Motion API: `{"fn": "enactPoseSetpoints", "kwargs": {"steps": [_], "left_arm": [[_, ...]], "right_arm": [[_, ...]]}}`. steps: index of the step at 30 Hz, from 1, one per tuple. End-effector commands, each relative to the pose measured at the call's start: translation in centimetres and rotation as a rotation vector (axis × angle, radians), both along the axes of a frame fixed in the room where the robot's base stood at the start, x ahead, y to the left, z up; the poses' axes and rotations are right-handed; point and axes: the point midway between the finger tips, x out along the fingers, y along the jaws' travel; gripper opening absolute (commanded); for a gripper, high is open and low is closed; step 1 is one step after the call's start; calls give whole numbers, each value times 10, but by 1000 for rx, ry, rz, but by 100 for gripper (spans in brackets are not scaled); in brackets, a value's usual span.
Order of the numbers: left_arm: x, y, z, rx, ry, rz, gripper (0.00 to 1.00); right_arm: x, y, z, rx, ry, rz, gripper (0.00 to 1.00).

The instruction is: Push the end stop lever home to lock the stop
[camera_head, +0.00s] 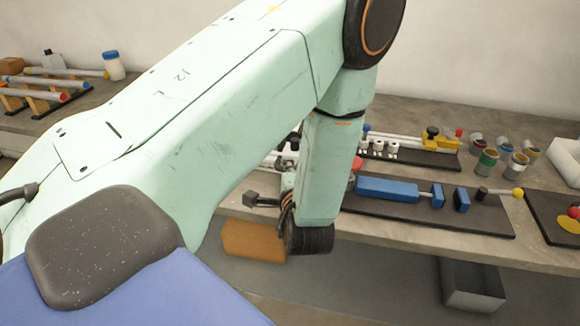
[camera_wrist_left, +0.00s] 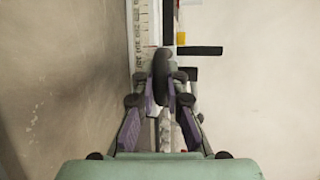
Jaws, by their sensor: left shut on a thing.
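In the left wrist view the two purple-sided fingers of my left gripper (camera_wrist_left: 163,80) are closed in on a dark rounded piece (camera_wrist_left: 161,62). I cannot tell for sure whether this is the end stop lever. A white scale strip (camera_wrist_left: 145,35) and a dark bar (camera_wrist_left: 201,50) lie just beyond the fingertips. In the head view my left forearm and wrist hide most of that gripper and what it holds. My right gripper is not in view.
The black board carries blue blocks (camera_head: 387,189). Behind it is a rail with a yellow block (camera_head: 446,144). Several small cups (camera_head: 487,162) stand to the right. An orange-brown block (camera_head: 252,240) and a dark bin (camera_head: 470,286) are below the bench edge.

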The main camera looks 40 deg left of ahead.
Motion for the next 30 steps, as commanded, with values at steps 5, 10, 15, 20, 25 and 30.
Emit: {"fn": "enactPoseSetpoints", "kwargs": {"steps": [5,10,15,20,25,30], "left_arm": [[-1,2,0,-1,1,4,0],[-1,1,0,-1,0,4,17],[-1,1,0,0,1,3,31],[-1,1,0,0,0,2,36],[0,1,0,0,0,1,36],[0,1,12,1,-3,1,36]], "right_arm": [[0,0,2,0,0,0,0],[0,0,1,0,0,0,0],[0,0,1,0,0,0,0],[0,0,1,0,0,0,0],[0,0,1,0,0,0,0],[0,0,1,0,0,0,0]]}}
